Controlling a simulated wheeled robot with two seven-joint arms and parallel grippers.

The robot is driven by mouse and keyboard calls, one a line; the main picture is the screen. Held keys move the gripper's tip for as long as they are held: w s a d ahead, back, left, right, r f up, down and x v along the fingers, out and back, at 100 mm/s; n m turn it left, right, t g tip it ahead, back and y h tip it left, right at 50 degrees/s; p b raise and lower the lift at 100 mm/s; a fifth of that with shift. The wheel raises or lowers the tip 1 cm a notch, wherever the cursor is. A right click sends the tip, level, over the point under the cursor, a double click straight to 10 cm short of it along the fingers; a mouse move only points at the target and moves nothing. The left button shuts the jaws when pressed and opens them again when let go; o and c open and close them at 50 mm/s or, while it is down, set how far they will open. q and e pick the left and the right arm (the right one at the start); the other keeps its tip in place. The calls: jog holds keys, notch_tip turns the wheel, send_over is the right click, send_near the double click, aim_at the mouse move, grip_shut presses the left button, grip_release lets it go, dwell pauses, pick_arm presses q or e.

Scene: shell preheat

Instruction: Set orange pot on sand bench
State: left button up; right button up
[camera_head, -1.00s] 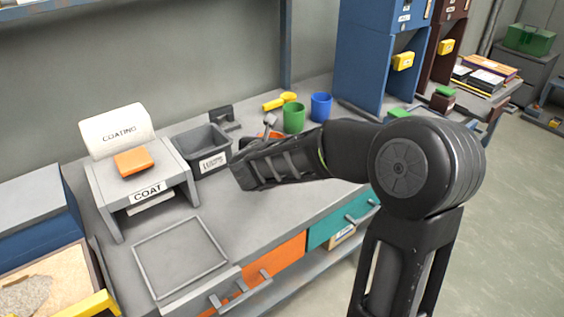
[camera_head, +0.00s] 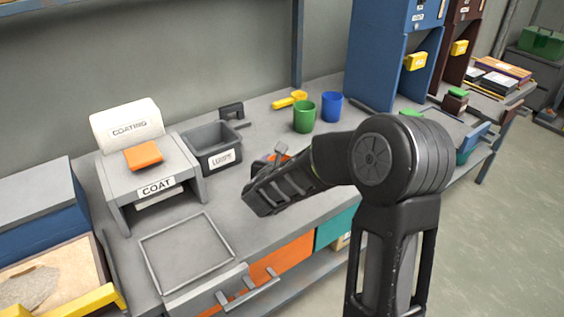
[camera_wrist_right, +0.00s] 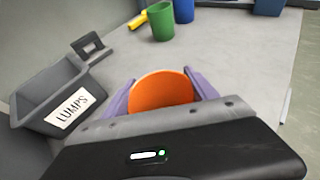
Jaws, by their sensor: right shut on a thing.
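The orange pot (camera_wrist_right: 160,92) is between the two purple-grey fingers of my right gripper (camera_wrist_right: 160,97) in the right wrist view, with its round orange face showing. In the head view only a small part of the orange pot (camera_head: 281,150) shows behind my right gripper (camera_head: 272,158), which is over the grey workbench. My right gripper is shut on the pot. I cannot tell the pot's exact height above the surface. At the lower left of the head view is a tray of sand (camera_head: 35,283) with a yellow front edge, cut off by the frame. My left gripper is not in view.
A grey LUMPS bin (camera_head: 213,150) and a COAT stand (camera_head: 190,165) are left of the gripper. A green cup (camera_head: 304,117) and blue cup (camera_head: 331,107) stand behind it. A square frame (camera_head: 187,253) lies in front. Tall blue shelving (camera_head: 375,55) stands at right.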

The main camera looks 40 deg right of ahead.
jog(key=shift+f+b, duration=0.2)
jog(key=shift+b, duration=0.1)
jog(key=o, duration=1.6)
jog(key=shift+r, duration=0.1)
jog(key=shift+r, duration=0.1)
jog(key=shift+r+p, duration=0.15)
jog(key=shift+p, duration=0.3)
jog(key=v, duration=1.2)
jog(key=shift+b, duration=0.35)
